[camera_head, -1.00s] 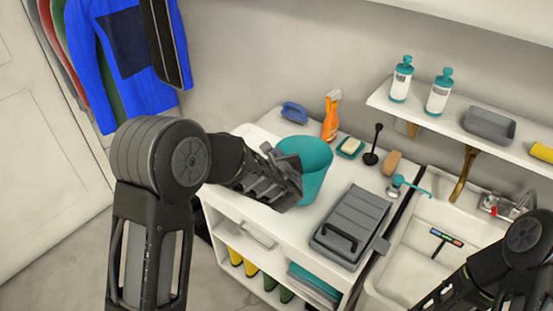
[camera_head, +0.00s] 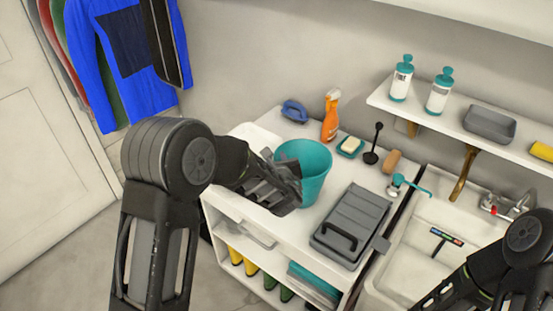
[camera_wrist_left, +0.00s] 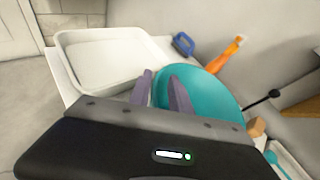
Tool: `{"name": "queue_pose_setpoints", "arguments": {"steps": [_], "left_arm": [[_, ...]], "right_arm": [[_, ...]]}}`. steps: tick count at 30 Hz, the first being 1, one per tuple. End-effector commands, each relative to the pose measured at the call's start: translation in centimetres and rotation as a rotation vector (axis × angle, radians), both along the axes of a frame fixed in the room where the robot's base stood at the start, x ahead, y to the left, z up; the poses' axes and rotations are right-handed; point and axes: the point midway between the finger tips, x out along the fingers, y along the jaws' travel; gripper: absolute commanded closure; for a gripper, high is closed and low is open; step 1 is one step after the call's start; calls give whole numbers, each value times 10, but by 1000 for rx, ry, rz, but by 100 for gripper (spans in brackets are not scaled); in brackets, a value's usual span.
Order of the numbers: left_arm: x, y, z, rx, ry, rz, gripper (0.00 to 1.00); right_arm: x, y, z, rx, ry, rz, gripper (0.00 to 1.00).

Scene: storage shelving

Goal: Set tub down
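The teal tub (camera_head: 316,178) is upright at the left part of the white counter (camera_head: 290,232), at or just above its top; I cannot tell if its base touches. My left gripper (camera_head: 292,188) is at the tub's near left side. In the left wrist view its two fingers (camera_wrist_left: 161,80) stand close together on either side of the tub's rim, with teal wall between them, and the tub (camera_wrist_left: 215,100) extends to the right. The gripper appears shut on that wall. My right arm enters at the lower right; its gripper end is cut off by the bottom edge.
A grey case (camera_head: 350,222) lies right of the tub. Behind are a blue brush (camera_head: 294,111), orange spray bottle (camera_head: 330,118), soap dish (camera_head: 350,147) and black-handled tool (camera_head: 373,145). A white tray (camera_wrist_left: 105,62) lies left of the tub. A sink (camera_head: 415,262) is at right.

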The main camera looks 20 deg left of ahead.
Motion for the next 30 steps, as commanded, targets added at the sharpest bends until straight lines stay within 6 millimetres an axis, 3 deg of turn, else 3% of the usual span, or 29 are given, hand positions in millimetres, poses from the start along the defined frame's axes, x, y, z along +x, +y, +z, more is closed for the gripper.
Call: {"name": "queue_pose_setpoints", "arguments": {"steps": [8,21,30], "left_arm": [[-8,-4,5,-1,-1,-1,76],[-82,-30,38,-2,-1,-2,76],[-105,-37,49,1,0,-1,76]], "right_arm": [[0,0,0,-1,0,0,100],[2,1,-12,3,-4,2,100],[2,1,-14,4,-6,1,100]]}}
